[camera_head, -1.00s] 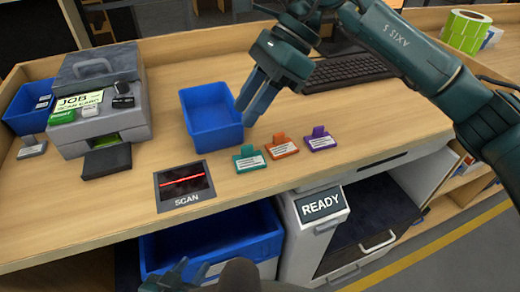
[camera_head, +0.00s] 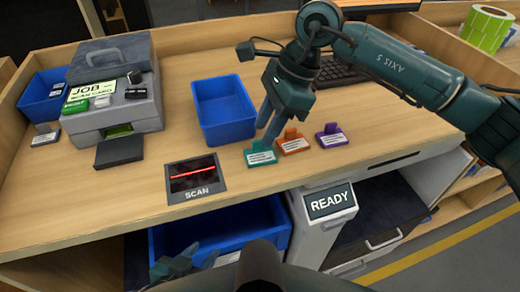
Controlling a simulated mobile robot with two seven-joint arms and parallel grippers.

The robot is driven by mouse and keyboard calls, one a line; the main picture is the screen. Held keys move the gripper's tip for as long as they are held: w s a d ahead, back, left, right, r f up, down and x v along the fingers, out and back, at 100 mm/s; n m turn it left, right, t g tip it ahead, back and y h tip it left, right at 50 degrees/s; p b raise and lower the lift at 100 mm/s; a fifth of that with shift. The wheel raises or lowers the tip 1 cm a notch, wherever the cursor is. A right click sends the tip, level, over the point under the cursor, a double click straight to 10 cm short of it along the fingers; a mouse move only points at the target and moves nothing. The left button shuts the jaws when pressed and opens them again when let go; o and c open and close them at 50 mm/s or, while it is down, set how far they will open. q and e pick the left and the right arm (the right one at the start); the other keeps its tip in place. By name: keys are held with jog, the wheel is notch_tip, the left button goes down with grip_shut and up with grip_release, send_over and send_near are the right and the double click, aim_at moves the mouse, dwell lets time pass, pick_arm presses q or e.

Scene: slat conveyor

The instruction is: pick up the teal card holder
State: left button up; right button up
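The teal card holder (camera_head: 261,156) stands on the counter, leftmost in a row with an orange card holder (camera_head: 293,143) and a purple one (camera_head: 331,137). My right gripper (camera_head: 267,132) points down just above and behind the teal holder. Its two fingers look parted with nothing between them, and the tips are close to the holder's upright tab. I cannot tell if they touch it. My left gripper (camera_head: 177,264) is low at the bottom edge, in front of the lower blue bin; its fingers are too unclear to judge.
An empty blue bin (camera_head: 224,108) stands behind and left of the teal holder. The scan pad (camera_head: 195,176) lies to its left, before the grey job box (camera_head: 115,95). A READY sign (camera_head: 330,202) and a lower blue bin (camera_head: 275,222) sit below the counter edge.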

aim_at(259, 141)
jog(key=shift+x, duration=1.5)
jog(key=shift+w, duration=0.1)
jog(key=shift+c, duration=0.3)
grip_shut()
